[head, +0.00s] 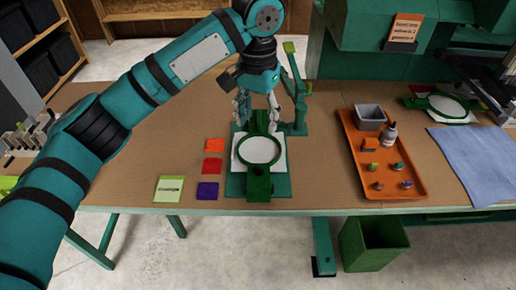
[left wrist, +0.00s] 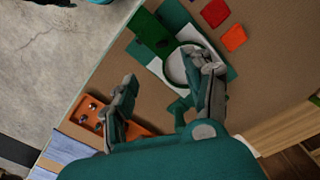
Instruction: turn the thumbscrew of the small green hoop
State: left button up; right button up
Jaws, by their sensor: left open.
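The small green hoop (head: 279,151) lies in the middle of the table, around white cloth on a green base plate (head: 234,187). A green block sits at its near side and another green part at its far side. I cannot clearly make out the thumbscrew. My left gripper (head: 257,112) is open and points down over the far side of the hoop, its fingers apart with nothing between them. In the left wrist view the open gripper (left wrist: 166,75) has one finger overlapping the hoop (left wrist: 168,68). My right gripper is not in view.
Orange, red and purple squares (head: 208,191) and a light green note (head: 169,189) lie left of the hoop. A green post (head: 297,95) stands just behind right. An orange tray (head: 400,187) holds several small items. A larger green hoop (head: 432,103) lies at the far right.

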pick_arm(q)
send_over(258, 169)
notch_tip(258, 169, down, 6)
notch_tip(258, 169, down, 10)
jog(key=shift+r+p, duration=0.15)
jog(key=shift+p, duration=0.25)
jog(key=shift+f, duration=0.65)
grip_shut()
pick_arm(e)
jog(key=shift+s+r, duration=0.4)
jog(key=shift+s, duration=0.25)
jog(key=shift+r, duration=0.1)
